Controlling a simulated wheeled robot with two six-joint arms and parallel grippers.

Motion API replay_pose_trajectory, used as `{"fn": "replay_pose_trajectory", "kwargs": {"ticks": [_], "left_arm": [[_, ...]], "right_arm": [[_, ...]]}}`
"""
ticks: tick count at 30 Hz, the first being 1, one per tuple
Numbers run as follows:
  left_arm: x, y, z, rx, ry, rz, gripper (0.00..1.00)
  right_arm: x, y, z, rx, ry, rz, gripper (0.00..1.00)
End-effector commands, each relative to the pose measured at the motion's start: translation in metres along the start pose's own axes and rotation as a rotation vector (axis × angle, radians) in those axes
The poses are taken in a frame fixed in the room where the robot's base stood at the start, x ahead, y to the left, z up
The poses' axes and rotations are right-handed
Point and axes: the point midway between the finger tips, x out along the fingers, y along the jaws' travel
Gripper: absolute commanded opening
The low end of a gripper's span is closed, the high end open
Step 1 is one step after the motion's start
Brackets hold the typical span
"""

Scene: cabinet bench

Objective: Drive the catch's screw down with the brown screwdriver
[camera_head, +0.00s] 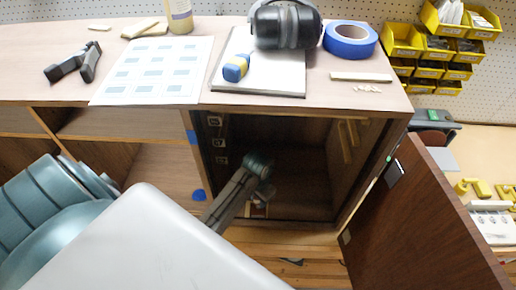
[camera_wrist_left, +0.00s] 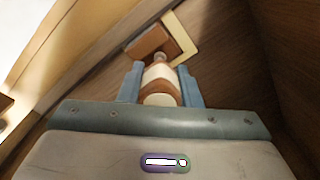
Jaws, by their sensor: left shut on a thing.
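In the left wrist view my left gripper (camera_wrist_left: 160,82) is shut around a cream-and-brown handle, which looks like the brown screwdriver (camera_wrist_left: 159,74). Its far end points at a brown block (camera_wrist_left: 150,42), beside a pale yellow angled piece (camera_wrist_left: 184,42). These may be the catch, but I cannot tell for sure. The screw and the screwdriver's tip are not clearly visible, so contact cannot be told. In the head view my left arm reaches into the open cabinet (camera_head: 300,215); its gripper (camera_head: 259,163) is dim there. My right gripper is out of view.
The cabinet door (camera_head: 420,225) stands open at the right. Yellow bins (camera_head: 403,41) hang behind.

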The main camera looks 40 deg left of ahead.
Motion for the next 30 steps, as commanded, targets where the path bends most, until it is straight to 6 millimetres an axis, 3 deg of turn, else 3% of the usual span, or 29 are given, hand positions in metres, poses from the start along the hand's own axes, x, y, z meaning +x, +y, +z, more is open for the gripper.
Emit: {"fn": "replay_pose_trajectory", "kwargs": {"ticks": [10,18,20,23,30], "left_arm": [[-0.003,0.0,-0.001,0.0,0.001,-0.001,0.03],[-0.06,0.0,-0.001,0.0,0.002,0.0,0.03],[-0.067,0.0,0.0,0.0,0.0,0.0,0.03],[-0.067,0.0,0.001,0.0,-0.003,0.001,0.03],[-0.046,0.0,0.001,0.0,-0.004,0.001,0.03]], "right_arm": [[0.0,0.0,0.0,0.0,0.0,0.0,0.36],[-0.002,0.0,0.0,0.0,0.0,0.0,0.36],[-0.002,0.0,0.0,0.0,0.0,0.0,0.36],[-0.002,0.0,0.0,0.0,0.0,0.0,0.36],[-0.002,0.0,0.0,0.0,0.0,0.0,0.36]]}}
